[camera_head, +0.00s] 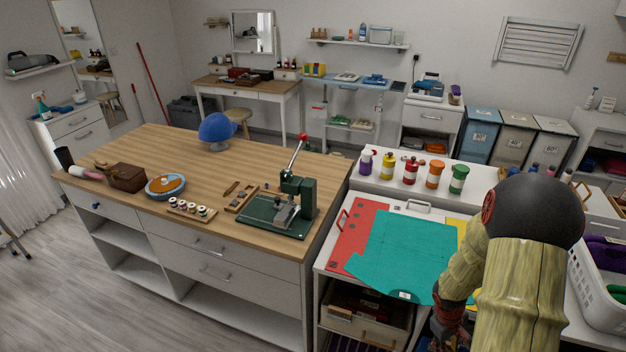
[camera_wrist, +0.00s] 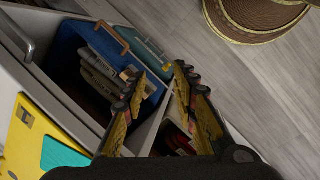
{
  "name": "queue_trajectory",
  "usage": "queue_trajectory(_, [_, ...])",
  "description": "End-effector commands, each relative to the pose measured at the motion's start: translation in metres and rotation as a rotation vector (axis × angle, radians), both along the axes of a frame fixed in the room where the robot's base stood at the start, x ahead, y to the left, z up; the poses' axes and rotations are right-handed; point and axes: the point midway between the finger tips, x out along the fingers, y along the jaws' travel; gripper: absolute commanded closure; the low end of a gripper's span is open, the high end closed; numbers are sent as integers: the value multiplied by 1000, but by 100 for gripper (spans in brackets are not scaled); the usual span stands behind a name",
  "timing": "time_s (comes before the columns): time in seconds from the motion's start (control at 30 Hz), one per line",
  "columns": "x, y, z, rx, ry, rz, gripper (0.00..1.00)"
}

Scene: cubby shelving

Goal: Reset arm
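My arm fills the right side of the head view, bent with its forearm pointing down. My gripper shows only in part at the lower edge there (camera_head: 448,325), in front of the white shelf unit. In the wrist view my gripper (camera_wrist: 160,72) has its two fingers apart, with nothing between them. The fingers point toward an open compartment that holds a blue bin (camera_wrist: 72,42) with folded items in it. No contact with the bin shows.
A teal sheet (camera_head: 400,250) and a red sheet (camera_head: 362,225) lie on the white unit beside my arm. Several paint bottles (camera_head: 411,172) stand behind them. A white basket (camera_head: 598,285) is at right. A round woven object (camera_wrist: 262,15) lies on the floor.

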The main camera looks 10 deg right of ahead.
Motion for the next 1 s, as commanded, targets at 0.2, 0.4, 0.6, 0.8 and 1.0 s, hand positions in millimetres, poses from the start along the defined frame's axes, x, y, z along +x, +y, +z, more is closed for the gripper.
queue_trajectory(0.2, [-8,47,101,-33,-23,-196,71])
queue_trajectory(0.4, [-19,108,175,1,-83,-314,71])
queue_trajectory(0.6, [-31,173,236,72,-178,-364,71])
queue_trajectory(0.8, [-44,232,288,158,-306,-342,71])
queue_trajectory(1.0, [-51,274,338,220,-483,-247,71])
